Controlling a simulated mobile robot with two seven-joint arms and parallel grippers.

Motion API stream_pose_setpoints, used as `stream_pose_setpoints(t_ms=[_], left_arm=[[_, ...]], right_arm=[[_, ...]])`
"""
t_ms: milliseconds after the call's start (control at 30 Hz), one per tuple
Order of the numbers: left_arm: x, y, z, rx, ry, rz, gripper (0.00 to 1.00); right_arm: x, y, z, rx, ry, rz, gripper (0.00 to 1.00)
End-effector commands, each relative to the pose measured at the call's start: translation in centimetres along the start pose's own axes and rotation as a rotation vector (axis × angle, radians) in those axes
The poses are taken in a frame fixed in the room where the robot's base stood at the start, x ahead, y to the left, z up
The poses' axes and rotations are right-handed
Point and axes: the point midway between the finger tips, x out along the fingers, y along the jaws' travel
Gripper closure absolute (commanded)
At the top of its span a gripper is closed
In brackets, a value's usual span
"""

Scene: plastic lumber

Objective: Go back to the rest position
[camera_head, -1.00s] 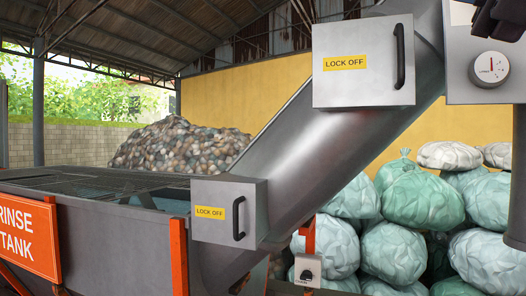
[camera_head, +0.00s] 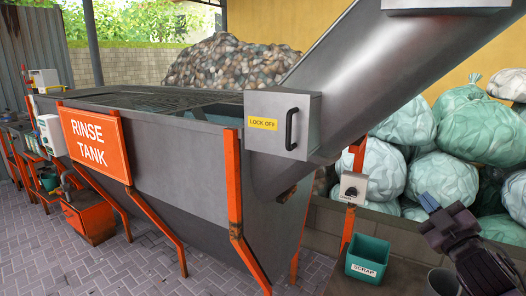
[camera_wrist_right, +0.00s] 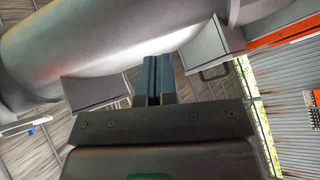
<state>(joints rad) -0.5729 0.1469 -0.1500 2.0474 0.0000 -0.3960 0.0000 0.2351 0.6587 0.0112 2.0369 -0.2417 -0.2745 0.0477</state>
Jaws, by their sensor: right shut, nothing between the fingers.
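My right gripper (camera_head: 428,202) is at the lower right in the head view, dark, with its fingertips pointing up and left. In the right wrist view its two fingers (camera_wrist_right: 158,80) are together and hold nothing. It is apart from the machine, in front of the pale green bags as the head view sees it. My left gripper is not in view.
A grey rinse tank (camera_head: 190,160) on orange legs fills the middle, with a box marked LOCK OFF (camera_head: 282,124) and a sloping tube (camera_head: 350,75). A green scrap bin (camera_head: 367,259) stands near my right arm. Bags (camera_head: 448,172) are piled behind. Paved floor (camera_head: 60,250) is clear at the lower left.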

Motion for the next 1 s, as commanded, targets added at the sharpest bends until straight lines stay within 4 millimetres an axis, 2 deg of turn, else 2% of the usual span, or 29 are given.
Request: stream_pose_setpoints(t_ms=[33,100,167,300,367,500,600,700,800,900,1000], left_arm=[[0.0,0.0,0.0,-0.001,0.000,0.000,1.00],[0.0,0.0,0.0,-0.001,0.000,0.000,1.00],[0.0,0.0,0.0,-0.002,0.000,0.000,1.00],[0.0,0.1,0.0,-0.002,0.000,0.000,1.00],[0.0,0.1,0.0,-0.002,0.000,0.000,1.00],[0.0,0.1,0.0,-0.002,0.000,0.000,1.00],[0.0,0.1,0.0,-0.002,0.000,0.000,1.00],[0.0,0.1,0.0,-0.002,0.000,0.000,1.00],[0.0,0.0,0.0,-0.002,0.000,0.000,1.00],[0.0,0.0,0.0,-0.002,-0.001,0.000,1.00],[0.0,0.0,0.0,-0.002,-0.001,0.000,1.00]], right_arm=[[-1.7,-2.6,1.8,0.052,-0.063,-0.036,1.00],[-3.9,-5.7,3.8,0.115,-0.140,-0.081,1.00],[-6.0,-8.3,5.3,0.175,-0.204,-0.118,1.00],[-11.7,-14.3,7.9,0.323,-0.351,-0.196,1.00],[-14.3,-16.8,8.7,0.388,-0.411,-0.223,1.00],[-21.1,-22.1,9.6,0.532,-0.545,-0.270,1.00],[-26.0,-25.1,9.8,0.607,-0.639,-0.288,1.00],[-30.6,-27.4,9.7,0.663,-0.728,-0.296,1.00],[-34.4,-28.8,9.6,0.701,-0.804,-0.297,1.00],[-37.1,-29.3,9.7,0.717,-0.859,-0.295,1.00],[-38.8,-29.5,9.9,0.718,-0.888,-0.299,1.00]])
